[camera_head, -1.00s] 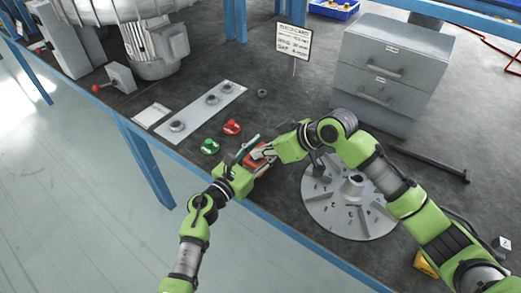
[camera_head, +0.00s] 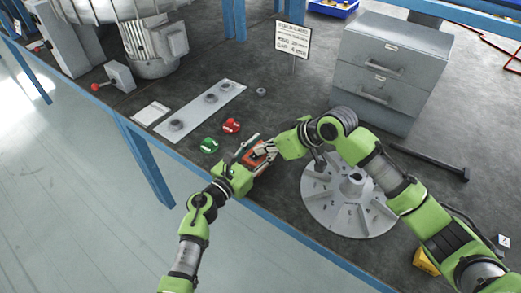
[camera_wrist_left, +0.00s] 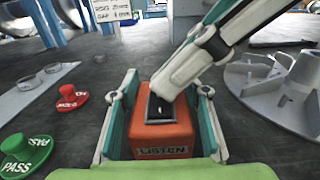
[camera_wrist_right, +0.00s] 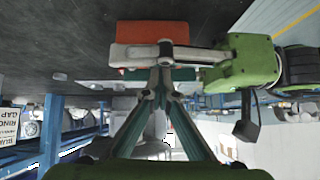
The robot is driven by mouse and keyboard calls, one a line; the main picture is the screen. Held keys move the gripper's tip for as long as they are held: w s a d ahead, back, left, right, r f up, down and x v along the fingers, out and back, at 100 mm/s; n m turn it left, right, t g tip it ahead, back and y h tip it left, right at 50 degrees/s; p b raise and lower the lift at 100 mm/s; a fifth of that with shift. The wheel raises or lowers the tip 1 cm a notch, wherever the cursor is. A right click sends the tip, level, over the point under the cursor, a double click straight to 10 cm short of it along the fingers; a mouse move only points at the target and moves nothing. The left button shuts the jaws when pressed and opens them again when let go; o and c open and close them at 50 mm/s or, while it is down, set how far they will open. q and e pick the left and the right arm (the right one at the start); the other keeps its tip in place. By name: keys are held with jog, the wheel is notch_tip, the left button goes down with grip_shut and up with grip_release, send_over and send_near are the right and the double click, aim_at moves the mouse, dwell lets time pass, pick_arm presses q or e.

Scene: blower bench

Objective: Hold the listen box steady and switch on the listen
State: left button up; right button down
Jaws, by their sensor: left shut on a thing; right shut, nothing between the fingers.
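The listen box is a small orange-red box (camera_wrist_left: 163,137) with "LISTEN" on its front and a dark switch plate (camera_wrist_left: 160,107) on top. In the head view the box (camera_head: 257,155) is near the bench's front edge, partly hidden by both grippers. My left gripper (camera_head: 247,154) is shut on the box, one finger on each side. My right gripper (camera_wrist_left: 158,95) is shut and empty, its fingertips over the switch plate, seeming to touch it. The right wrist view also shows the box (camera_wrist_right: 140,56) at the right fingertips (camera_wrist_right: 165,52). The switch's position is hidden.
A red knob (camera_head: 231,126) and a green knob (camera_head: 209,145) lie left of the box. A grey plate with rings (camera_head: 200,110) is behind them. A bladed impeller disc (camera_head: 345,200) is to the right. A grey drawer cabinet (camera_head: 390,65) stands behind.

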aim_at(262, 158)
jog(key=shift+r, duration=0.4)
notch_tip(262, 158, up, 3)
jog(key=shift+s+a+r, duration=0.1)
jog(key=shift+a, duration=0.05)
jog(key=s+v, duration=0.1)
jog(key=v, duration=0.9)
jog(key=shift+a, duration=0.35)
pick_arm(q)
jog(key=o, duration=1.3)
